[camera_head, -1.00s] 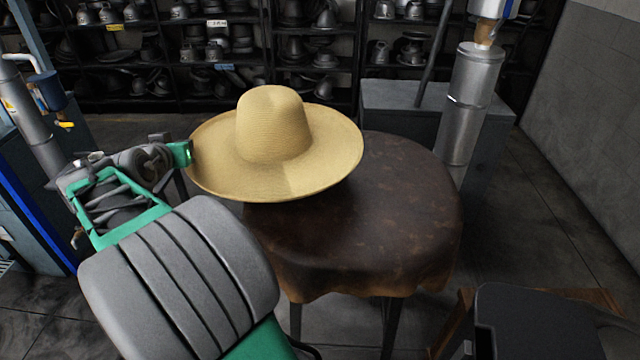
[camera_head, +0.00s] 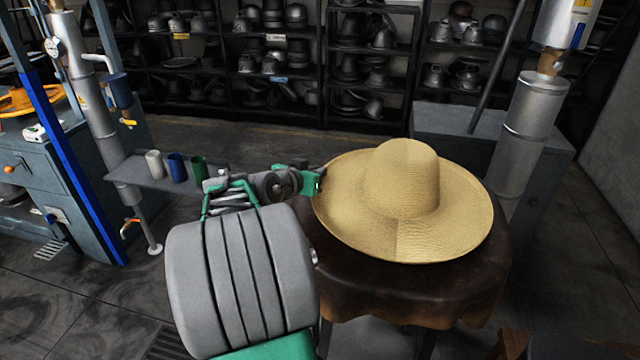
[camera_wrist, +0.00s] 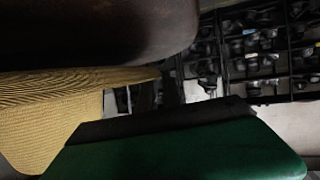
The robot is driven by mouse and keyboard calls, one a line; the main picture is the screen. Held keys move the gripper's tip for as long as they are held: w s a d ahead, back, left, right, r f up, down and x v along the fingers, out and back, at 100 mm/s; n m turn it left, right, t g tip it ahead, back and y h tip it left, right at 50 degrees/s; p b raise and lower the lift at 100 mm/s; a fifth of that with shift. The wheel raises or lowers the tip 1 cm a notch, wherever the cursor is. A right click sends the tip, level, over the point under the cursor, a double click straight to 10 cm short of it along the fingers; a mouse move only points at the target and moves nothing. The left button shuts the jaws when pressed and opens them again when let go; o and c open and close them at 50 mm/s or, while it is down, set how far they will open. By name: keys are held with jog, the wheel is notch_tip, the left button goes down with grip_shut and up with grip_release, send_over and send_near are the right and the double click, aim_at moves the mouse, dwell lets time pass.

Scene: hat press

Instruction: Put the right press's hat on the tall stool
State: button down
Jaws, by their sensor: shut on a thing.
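The straw-coloured wide-brim hat (camera_head: 404,185) is crown up in the head view, over a round stool or table with a dark brown leather cover (camera_head: 415,300). My gripper (camera_head: 316,184) is shut on the left edge of the hat's brim. The hat hides most of the round top. I cannot tell whether the brim touches the cover. In the wrist view a green finger (camera_wrist: 190,150) lies along the woven brim (camera_wrist: 50,110), and the dark cover (camera_wrist: 100,25) fills the upper left.
A grey metal column (camera_head: 530,125) on a grey box (camera_head: 455,135) stands behind the round top on the right. Left are a blue-framed machine (camera_head: 75,160) and a small shelf with cups (camera_head: 176,168). Shelves of hat moulds (camera_head: 270,60) line the back. Open floor lies left of my arm.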

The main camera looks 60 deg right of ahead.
jog(key=shift+s+d+f, duration=0.1)
jog(key=shift+s+f, duration=0.05)
jog(key=shift+f, duration=0.85)
jog(key=shift+s+d+f, duration=0.1)
jog(key=shift+f, duration=0.9)
jog(key=c, duration=1.5)
grip_release()
